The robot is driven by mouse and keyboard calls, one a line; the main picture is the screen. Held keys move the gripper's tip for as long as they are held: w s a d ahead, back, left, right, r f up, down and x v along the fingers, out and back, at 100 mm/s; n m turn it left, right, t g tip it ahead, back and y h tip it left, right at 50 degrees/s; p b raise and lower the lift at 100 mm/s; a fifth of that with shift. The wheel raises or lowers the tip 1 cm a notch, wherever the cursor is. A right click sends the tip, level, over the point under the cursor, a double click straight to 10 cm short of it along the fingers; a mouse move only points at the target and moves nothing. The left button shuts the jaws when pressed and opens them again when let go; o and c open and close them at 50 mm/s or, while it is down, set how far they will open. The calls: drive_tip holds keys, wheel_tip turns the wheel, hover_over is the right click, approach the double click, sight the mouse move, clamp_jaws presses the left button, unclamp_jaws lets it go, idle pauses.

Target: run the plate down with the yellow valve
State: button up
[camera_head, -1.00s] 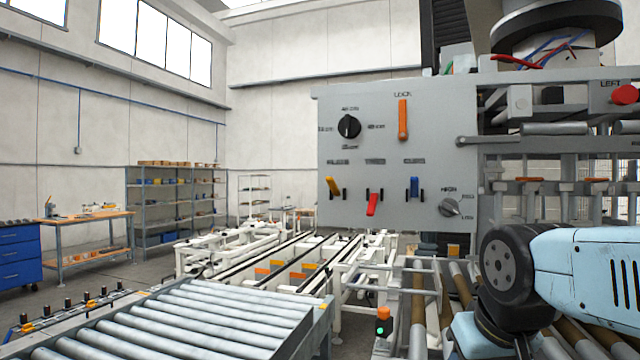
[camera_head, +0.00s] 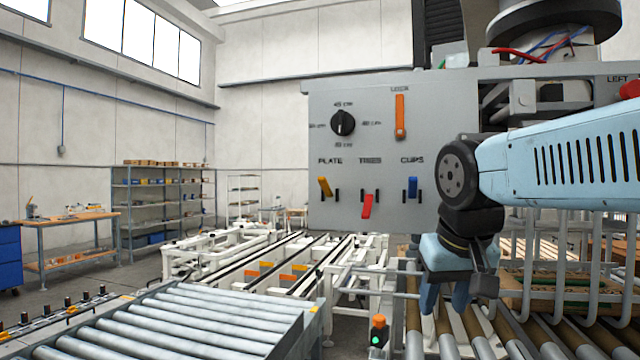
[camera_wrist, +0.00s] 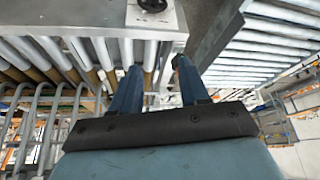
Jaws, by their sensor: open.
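The yellow valve lever (camera_head: 325,187) sits under the word PLATE on the grey control panel (camera_head: 370,150), its handle tilted up to the left. To its right are a red lever (camera_head: 367,206) pointing down under TREES or a similar label, and a blue lever (camera_head: 412,187) standing up under CUPS. My gripper (camera_head: 445,298) hangs below and right of the panel, fingers down, well apart from the yellow lever. In the wrist view my gripper (camera_wrist: 158,82) shows two blue fingers spread with nothing between them. I cannot make out the plate itself.
A black dial (camera_head: 343,123) and an orange lock lever (camera_head: 400,117) are higher on the panel. A roller conveyor (camera_head: 190,325) lies front left. An orange-topped beacon (camera_head: 378,330) with a green light stands below the panel. Metal tube frames are right of my gripper.

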drive_tip(key=w+a+r+m, duration=0.1)
drive_tip(key=w+a+r, duration=0.35)
drive_tip(key=r, duration=0.45)
drive_tip(key=w+a+r, duration=0.4)
drive_tip(key=w+r, duration=0.2)
drive_tip(key=r, duration=0.2)
drive_tip(key=m+g+h, duration=0.1)
drive_tip(key=m, duration=0.2)
approach(323, 182)
drive_tip(key=x, duration=0.3)
drive_tip(key=w+x, duration=0.1)
drive_tip(key=x, duration=0.6)
drive_tip(key=shift+w, duration=0.35)
clamp_jaws()
